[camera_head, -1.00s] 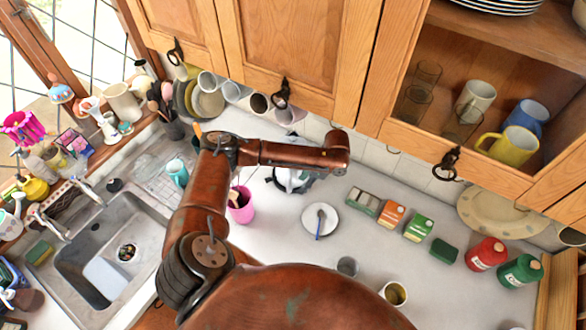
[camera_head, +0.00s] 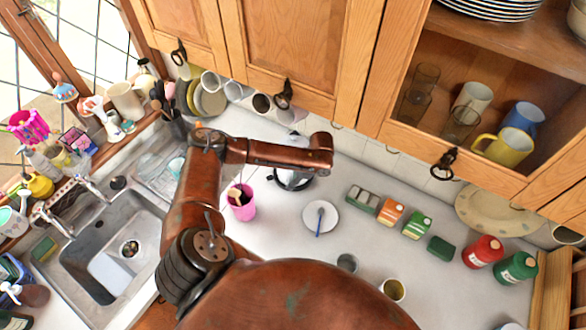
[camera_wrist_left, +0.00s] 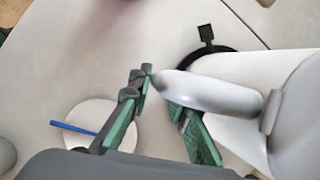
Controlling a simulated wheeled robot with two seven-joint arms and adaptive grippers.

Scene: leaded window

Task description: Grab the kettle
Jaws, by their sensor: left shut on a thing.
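The white kettle (camera_head: 293,180) stands on the counter near the back wall, partly hidden by my left arm in the head view. In the left wrist view the kettle's pale body (camera_wrist_left: 240,72) is at the right, with a black round base (camera_wrist_left: 207,48) at its edge. Its rounded grey-white handle (camera_wrist_left: 210,92) reaches left to my left gripper (camera_wrist_left: 160,92). The green-padded fingers are shut on the handle near its end. In the head view my left wrist (camera_head: 320,152) is just above the kettle, and the fingers are hidden. My right gripper is not in view.
A pink cup of utensils (camera_head: 241,208) is left of the kettle. A white plate (camera_head: 320,217) with a blue-handled item lies in front. Boxes (camera_head: 390,211) and canisters (camera_head: 484,252) stand to the right. Cupboard doors (camera_head: 290,50) hang above; the sink (camera_head: 118,240) is left.

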